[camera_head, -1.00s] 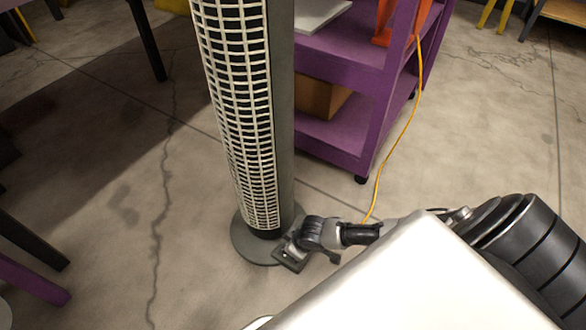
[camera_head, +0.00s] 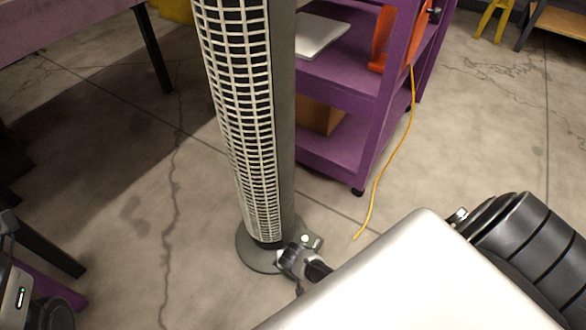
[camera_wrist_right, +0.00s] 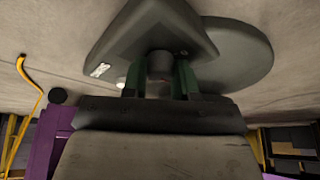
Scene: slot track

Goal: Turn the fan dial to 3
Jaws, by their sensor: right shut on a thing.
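The tall tower fan (camera_head: 245,120) stands on its round grey base (camera_head: 252,258). A grey control pad with small white marks (camera_head: 313,240) sticks out at the base's right side. My right gripper (camera_head: 290,262) is down at this pad, partly hidden behind a pale part of mine. In the right wrist view, my right gripper (camera_wrist_right: 160,80) has its greenish fingers on both sides of the round grey dial (camera_wrist_right: 160,65), shut on it. The dial's setting cannot be read. Part of my left arm shows at the left edge; its fingers are not clear.
A purple shelf cart (camera_head: 345,90) stands right behind the fan, with a laptop (camera_head: 318,35) and a cardboard box (camera_head: 320,115). A yellow cable (camera_head: 385,170) hangs to the floor. A purple table is at upper left. The floor left of the fan is free.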

